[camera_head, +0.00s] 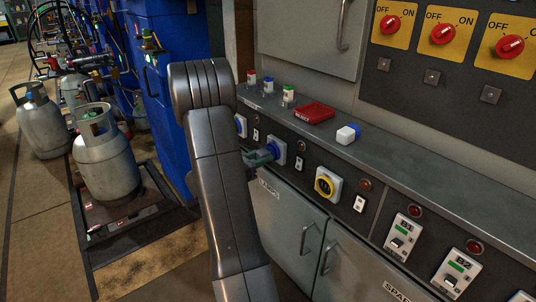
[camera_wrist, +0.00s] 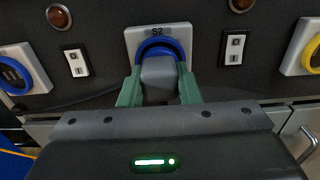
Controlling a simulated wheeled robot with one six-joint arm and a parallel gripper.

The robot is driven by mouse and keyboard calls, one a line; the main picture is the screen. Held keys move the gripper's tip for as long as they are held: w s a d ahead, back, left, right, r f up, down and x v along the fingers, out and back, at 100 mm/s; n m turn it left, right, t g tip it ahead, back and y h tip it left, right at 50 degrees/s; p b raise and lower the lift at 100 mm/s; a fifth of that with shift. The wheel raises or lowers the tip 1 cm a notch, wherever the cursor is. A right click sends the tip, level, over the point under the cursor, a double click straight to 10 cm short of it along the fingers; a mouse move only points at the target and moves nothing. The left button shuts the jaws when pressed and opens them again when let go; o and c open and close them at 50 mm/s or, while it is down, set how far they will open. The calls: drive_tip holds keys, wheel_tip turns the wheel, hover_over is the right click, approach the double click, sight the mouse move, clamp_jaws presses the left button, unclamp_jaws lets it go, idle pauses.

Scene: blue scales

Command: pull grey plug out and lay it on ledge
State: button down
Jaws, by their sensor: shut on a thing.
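The grey plug (camera_wrist: 158,82) sits in the blue-ringed socket marked S2 (camera_wrist: 158,31) on the dark panel in the wrist view. My gripper (camera_wrist: 159,72) has its two green fingers shut on the plug, one on each side. In the head view my gripper (camera_head: 262,157) is at the blue socket (camera_head: 277,150), partly behind my arm, and I cannot make out the plug there. The grey ledge (camera_head: 430,160) runs along above the panel.
On the ledge are several small capped pieces (camera_head: 288,95), a red block (camera_head: 308,113) and a white-and-blue plug (camera_head: 348,134). A yellow-ringed socket (camera_head: 327,184) is to the right. Bare ledge lies right of the white-and-blue plug.

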sight(259, 157)
drive_tip(key=shift+v, duration=2.6)
